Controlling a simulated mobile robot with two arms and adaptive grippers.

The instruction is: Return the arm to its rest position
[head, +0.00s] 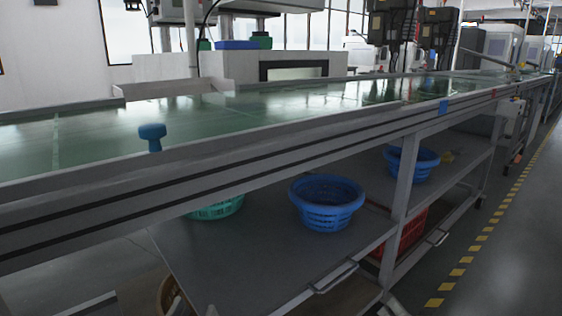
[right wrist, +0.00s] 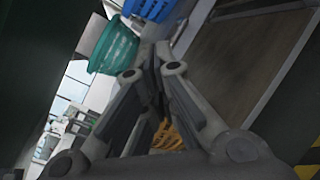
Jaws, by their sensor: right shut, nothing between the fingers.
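My right gripper (right wrist: 156,52) fills the middle of the right wrist view, its fingers brought together with nothing between them. Beyond its tips are a blue basket (right wrist: 150,8) and a green basket (right wrist: 113,45). In the head view only small grey pieces show at the bottom edge, and I cannot tell clearly which are parts of my arms. My left gripper is not in view.
A long green-topped conveyor bench (head: 120,130) crosses the head view, with a blue knob (head: 152,132) at its front edge. Blue baskets (head: 327,203) and a green basket (head: 218,208) stand on the lower shelf (head: 250,260). Floor with yellow-black tape (head: 470,258) is clear at right.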

